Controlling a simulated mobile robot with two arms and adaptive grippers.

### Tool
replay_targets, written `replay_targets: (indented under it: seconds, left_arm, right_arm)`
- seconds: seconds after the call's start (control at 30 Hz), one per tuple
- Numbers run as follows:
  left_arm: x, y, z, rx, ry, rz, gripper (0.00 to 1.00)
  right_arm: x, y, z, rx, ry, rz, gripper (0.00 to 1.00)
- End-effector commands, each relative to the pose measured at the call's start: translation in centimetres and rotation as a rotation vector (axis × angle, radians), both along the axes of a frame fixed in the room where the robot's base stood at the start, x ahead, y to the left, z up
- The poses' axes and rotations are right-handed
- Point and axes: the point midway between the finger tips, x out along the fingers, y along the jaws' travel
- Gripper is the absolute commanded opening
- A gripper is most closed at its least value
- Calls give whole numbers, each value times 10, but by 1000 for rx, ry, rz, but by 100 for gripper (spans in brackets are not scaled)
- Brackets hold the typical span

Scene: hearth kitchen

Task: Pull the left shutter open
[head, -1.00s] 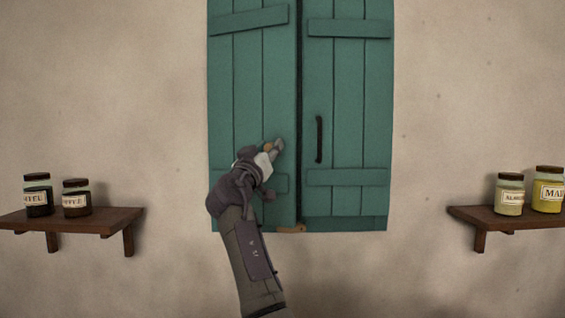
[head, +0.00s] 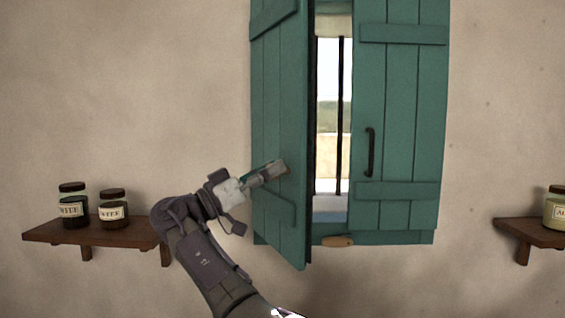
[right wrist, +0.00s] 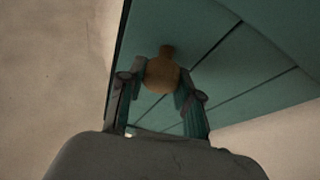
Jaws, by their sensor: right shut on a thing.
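The left shutter (head: 278,110), green wooden planks with cross battens, stands partly open, swung out from the wall. My right gripper (head: 280,169) is at the shutter's lower middle. In the right wrist view its two fingers are closed around a round wooden knob (right wrist: 162,74) on the green shutter face. In the head view the knob is mostly hidden by the fingers. The right shutter (head: 400,110), with a dark bar handle (head: 370,152), is closed. My left gripper is not in view.
Through the gap show a dark upright bar (head: 339,110) and bright outdoors. A wooden catch (head: 337,241) sits on the bottom of the frame. A shelf with jars (head: 100,235) is at the left, near my right arm; another shelf (head: 535,232) is at the right.

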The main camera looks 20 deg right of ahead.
Motion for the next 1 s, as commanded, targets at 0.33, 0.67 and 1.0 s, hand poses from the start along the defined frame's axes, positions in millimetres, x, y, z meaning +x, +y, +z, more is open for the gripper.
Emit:
replay_targets:
  seconds: [0.33, 0.67, 1.0]
  left_arm:
    - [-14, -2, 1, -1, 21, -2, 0]
    - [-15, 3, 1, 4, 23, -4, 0]
    - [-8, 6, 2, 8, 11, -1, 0]
  right_arm:
    - [-2, 5, -8, 13, 13, -19, 0]
    - [-2, 5, -7, 12, 12, -19, 57]
    - [-3, 6, -3, 6, 5, -15, 60]
